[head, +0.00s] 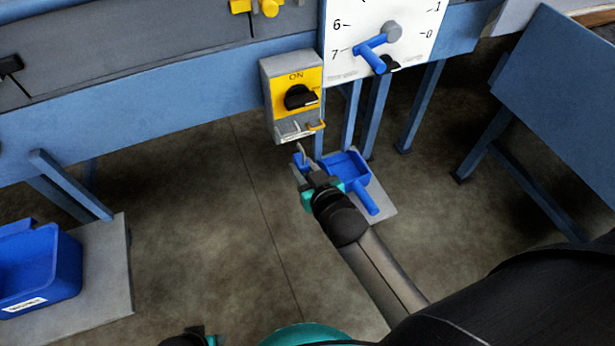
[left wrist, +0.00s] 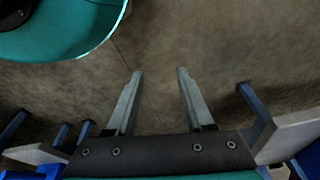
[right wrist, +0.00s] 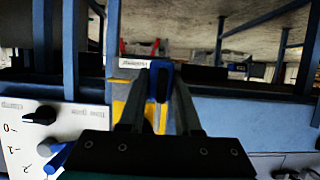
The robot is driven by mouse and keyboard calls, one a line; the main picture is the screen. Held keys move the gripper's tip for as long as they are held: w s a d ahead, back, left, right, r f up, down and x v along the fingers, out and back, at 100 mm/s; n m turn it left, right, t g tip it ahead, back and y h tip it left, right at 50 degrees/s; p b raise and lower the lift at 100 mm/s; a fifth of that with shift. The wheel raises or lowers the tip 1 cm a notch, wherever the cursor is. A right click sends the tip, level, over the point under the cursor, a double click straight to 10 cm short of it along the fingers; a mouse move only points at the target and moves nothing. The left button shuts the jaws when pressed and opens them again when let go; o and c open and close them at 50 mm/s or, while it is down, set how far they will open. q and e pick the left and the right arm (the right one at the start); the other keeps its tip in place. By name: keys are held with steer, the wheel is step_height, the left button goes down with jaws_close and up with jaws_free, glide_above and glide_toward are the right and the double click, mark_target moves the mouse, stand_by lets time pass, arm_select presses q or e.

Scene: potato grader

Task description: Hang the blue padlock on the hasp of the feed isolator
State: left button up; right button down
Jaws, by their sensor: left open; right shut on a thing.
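The feed isolator (head: 281,116) is a grey box with a yellow ON plate and a black rotary knob (head: 300,97). Its metal hasp (head: 296,133) juts from the lower edge. My right gripper (head: 305,171) is shut on the blue padlock (head: 300,159), just below the hasp, with the shackle upward. The padlock (right wrist: 160,82) shows between the fingers in the right wrist view, in front of the yellow plate (right wrist: 133,112). Shackle and hasp look apart, though the depth is hard to judge. My left gripper (left wrist: 158,78) is open and empty over the floor.
A blue tray (head: 349,166) on a grey slab stands behind my right gripper. A white dial panel (head: 350,30) with a blue handle (head: 371,56) is right of the isolator. A blue bin (head: 40,262) stands at lower left. The middle floor is clear.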

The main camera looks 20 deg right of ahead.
mark_target(297, 156)
steer(key=shift+w+a+b, duration=0.1)
steer(key=shift+w+b, duration=0.8)
steer(key=shift+w, duration=0.95)
steer(key=shift+w+b, duration=0.95)
steer(key=shift+w, duration=0.4)
steer(key=shift+w+f, duration=0.1)
steer(key=shift+w, duration=0.05)
arm_select(q)
steer(key=w+d+r+t, duration=0.1)
steer(key=w+r, duration=0.3)
steer(key=r, duration=0.4)
steer(key=shift+r+b, duration=0.3)
steer(key=shift+r, duration=0.1)
arm_select(e)
steer(key=shift+f, duration=0.6)
steer(key=c, duration=0.5)
jaws_free()
arm_select(q)
steer(key=shift+r, duration=0.1)
